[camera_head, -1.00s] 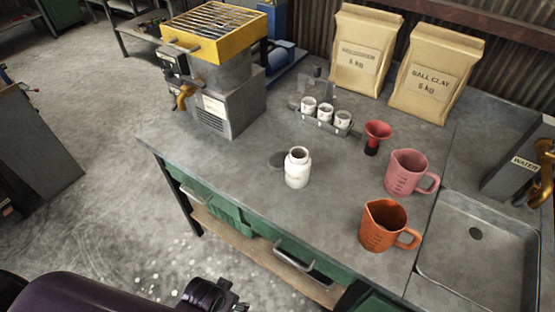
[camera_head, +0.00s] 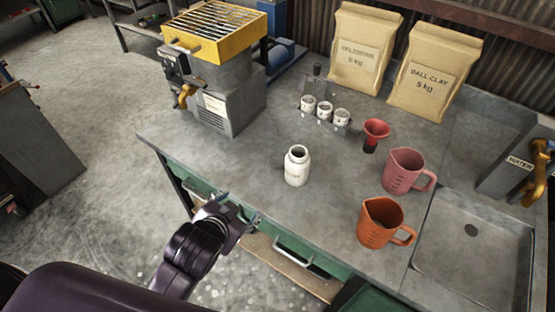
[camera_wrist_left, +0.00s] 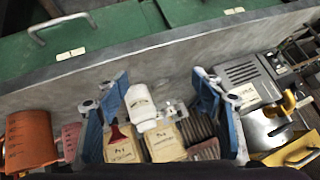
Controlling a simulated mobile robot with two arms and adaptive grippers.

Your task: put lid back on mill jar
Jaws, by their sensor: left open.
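The white mill jar (camera_head: 297,166) stands upright and open-topped near the middle of the bench. Its mouth looks dark, with no lid on it. I cannot make out a separate lid in either current view. My left gripper (camera_head: 240,210) is open and empty at the bench's front edge, left of and nearer than the jar. In the left wrist view the jar (camera_wrist_left: 140,103) appears between the spread blue fingers of the left gripper (camera_wrist_left: 160,88), but apart from them. My right gripper is not in view.
A yellow-topped machine (camera_head: 215,70) stands at the back left. Small white jars in a rack (camera_head: 325,116), a red funnel (camera_head: 376,130), a pink jug (camera_head: 404,170) and an orange jug (camera_head: 380,222) surround the jar's right side. The bench (camera_head: 245,160) left of the jar is clear.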

